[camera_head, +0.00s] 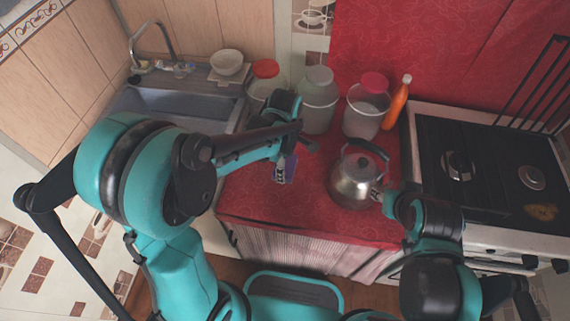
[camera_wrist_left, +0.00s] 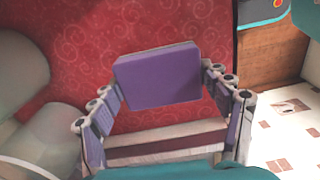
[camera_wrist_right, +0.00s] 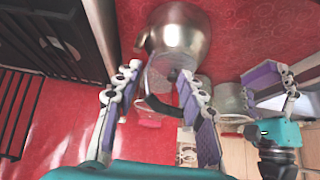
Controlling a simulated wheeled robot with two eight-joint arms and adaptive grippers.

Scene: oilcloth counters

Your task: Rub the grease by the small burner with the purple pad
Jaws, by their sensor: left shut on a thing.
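My left gripper (camera_head: 284,172) is shut on the purple pad (camera_wrist_left: 157,76), a flat block held between its fingertips over the red counter. In the head view the pad (camera_head: 291,166) is mostly hidden by the gripper. My right gripper (camera_head: 379,193) is open beside the steel kettle (camera_head: 354,182); in the right wrist view the kettle's dark handle (camera_wrist_right: 153,98) shows between the spread fingers, and contact is unclear. The grease (camera_head: 541,212) is a brownish-yellow patch on the black stove top, just in front of the small burner (camera_head: 532,178).
The stove (camera_head: 480,235) stands at the right, with a larger burner (camera_head: 457,166) and a raised rack (camera_head: 530,85). Jars (camera_head: 319,98) and an orange bottle (camera_head: 397,102) line the back of the red counter (camera_head: 255,203). A sink (camera_head: 180,104) lies left.

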